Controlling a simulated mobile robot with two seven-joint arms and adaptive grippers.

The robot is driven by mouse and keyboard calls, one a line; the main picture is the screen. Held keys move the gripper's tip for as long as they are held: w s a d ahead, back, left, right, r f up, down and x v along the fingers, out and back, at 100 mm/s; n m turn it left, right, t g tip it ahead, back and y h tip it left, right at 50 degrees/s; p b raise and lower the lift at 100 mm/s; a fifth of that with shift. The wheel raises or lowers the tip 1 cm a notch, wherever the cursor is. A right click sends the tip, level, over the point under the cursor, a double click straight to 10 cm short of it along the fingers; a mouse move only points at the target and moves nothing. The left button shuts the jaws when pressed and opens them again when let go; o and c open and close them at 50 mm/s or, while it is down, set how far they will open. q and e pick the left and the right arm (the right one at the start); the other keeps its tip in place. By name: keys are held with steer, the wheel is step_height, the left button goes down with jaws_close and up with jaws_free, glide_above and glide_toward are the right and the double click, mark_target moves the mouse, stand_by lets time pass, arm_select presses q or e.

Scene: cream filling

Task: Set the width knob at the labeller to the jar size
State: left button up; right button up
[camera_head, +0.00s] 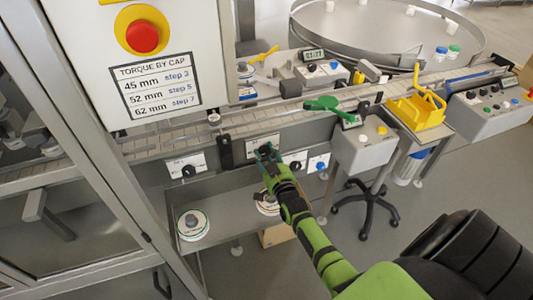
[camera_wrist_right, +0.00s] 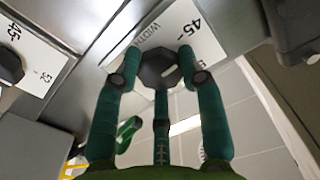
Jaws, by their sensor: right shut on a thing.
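My right gripper (camera_head: 266,152) reaches up to the front panel below the conveyor. In the right wrist view its teal fingers (camera_wrist_right: 160,75) are closed around the dark faceted width knob (camera_wrist_right: 157,68). A white label plate (camera_wrist_right: 203,35) behind the knob reads "WIDTH" and "45", seen tilted; the other marks are hidden by fingers and knob. In the head view the plate (camera_head: 262,141) is partly covered by the gripper and the knob's pointer cannot be read. My left gripper is not in view.
A second plate with a black knob (camera_head: 188,170) sits to the left. Another black knob (camera_head: 296,164) and a blue knob (camera_head: 320,165) sit to the right. A shelf (camera_head: 225,232) below holds label rolls. A grey box on a wheeled stand (camera_head: 362,150) stands right of my arm.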

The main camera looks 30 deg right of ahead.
steer(key=shift+r+n, duration=0.1)
steer(key=shift+n, duration=0.8)
steer(key=o, duration=1.1)
steer(key=shift+s+a, duration=0.1)
steer(key=shift+s, duration=0.2)
steer(key=v, duration=1.1)
steer(key=shift+s+a, duration=0.1)
steer(key=shift+s, duration=0.1)
